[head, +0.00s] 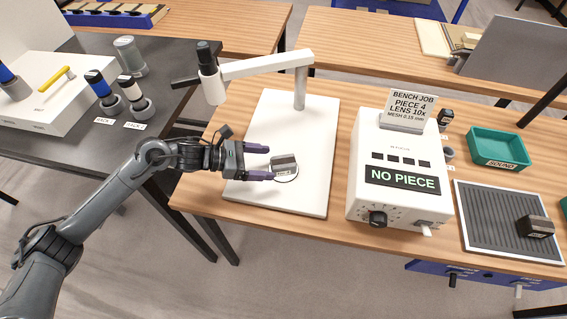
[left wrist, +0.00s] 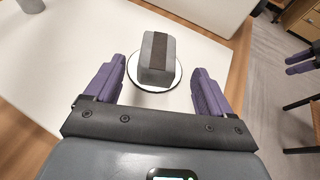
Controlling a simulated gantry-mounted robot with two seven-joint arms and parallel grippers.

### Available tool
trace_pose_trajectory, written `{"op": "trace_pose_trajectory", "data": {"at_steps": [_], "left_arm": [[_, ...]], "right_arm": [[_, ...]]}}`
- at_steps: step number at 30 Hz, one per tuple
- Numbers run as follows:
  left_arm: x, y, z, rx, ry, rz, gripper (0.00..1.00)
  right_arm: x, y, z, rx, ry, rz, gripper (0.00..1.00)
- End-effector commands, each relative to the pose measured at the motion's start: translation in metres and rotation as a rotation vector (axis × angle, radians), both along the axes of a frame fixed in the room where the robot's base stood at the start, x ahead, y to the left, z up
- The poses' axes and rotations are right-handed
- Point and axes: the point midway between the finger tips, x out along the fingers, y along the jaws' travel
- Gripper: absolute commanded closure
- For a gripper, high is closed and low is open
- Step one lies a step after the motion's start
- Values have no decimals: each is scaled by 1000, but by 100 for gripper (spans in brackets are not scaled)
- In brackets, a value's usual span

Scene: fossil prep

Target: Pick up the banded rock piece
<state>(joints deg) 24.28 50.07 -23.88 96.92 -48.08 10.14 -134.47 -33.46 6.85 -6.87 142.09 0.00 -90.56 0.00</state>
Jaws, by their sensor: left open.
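The banded rock piece (head: 284,164) is a grey block with a dark band across it. It sits on a small round disc on the white microscope base (head: 260,125). My left gripper (head: 260,163) is open just left of the rock in the head view. In the left wrist view the rock (left wrist: 157,58) stands ahead of the open purple fingers (left wrist: 158,85), roughly centred between them and apart from both. My right gripper does not show in the head view; purple fingers at the right edge of the left wrist view may be its own.
The microscope arm (head: 268,64) reaches over the base behind the rock. A white machine (head: 398,165) reading "NO PIECE" stands to the right. A ribbed tray (head: 500,225) holds another dark piece (head: 536,227). A teal bin (head: 497,148) is behind it.

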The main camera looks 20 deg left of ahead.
Motion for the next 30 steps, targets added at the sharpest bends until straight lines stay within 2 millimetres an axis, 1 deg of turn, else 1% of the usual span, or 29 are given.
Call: {"op": "trace_pose_trajectory", "data": {"at_steps": [7, 12, 16, 22, 23, 30], "left_arm": [[16, -21, -4, -5, 0, -1, 17], [25, -35, -12, -3, 0, -1, 17], [27, -40, -15, -1, 1, -1, 17], [28, -40, -16, 1, 1, 0, 17], [28, -40, -16, 0, 0, 0, 19], [28, -40, -15, 0, 0, 0, 55]], "right_arm": [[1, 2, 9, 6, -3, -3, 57], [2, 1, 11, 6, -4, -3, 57], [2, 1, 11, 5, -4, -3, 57], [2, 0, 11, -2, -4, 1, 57], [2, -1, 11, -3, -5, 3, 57], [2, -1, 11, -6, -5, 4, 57]]}}
